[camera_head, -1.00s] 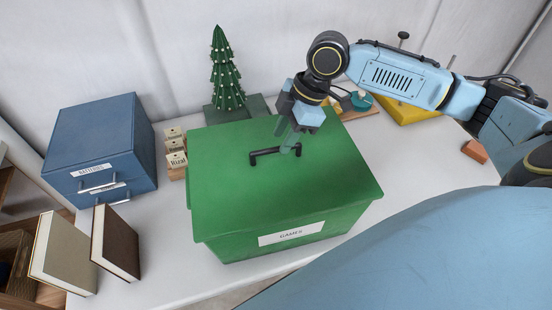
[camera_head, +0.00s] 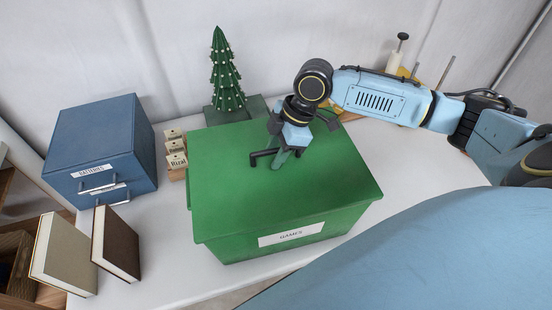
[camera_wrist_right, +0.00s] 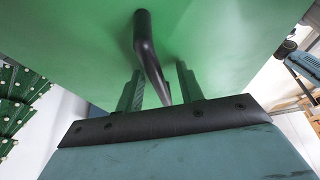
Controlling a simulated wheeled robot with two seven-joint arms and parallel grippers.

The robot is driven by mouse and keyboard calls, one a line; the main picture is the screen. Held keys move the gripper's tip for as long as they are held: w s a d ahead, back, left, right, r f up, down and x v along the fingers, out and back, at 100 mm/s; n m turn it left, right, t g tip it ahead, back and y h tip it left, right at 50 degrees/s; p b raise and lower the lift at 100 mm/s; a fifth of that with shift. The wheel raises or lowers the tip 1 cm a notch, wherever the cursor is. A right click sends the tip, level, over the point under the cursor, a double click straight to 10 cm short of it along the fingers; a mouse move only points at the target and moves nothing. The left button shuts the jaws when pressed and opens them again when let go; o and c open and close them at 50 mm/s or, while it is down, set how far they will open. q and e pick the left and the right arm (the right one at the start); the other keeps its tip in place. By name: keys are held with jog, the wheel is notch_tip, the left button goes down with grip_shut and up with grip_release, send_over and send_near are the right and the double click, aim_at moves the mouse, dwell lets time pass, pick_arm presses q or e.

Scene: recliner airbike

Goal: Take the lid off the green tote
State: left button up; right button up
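The green tote (camera_head: 290,238) stands on the white table, with its green lid (camera_head: 300,190) in place and a "GAMES" label on its front. A black bar handle (camera_head: 258,158) sits on the lid and also shows in the right wrist view (camera_wrist_right: 147,50). My right gripper (camera_head: 277,164) is low over the lid at the right part of the handle. In the right wrist view its two green fingers (camera_wrist_right: 157,88) are apart, with the handle between them, and a gap shows beside the bar. My left gripper is in neither view.
A blue box (camera_head: 98,145) stands at the left, with two upright books (camera_head: 115,242) in front of it. A small tree (camera_head: 226,80) and letter blocks (camera_head: 176,150) are behind and left of the tote. Table right of the tote (camera_head: 420,165) is clear.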

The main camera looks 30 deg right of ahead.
jog(key=shift+f, duration=0.15)
jog(key=shift+c, duration=0.5)
grip_shut()
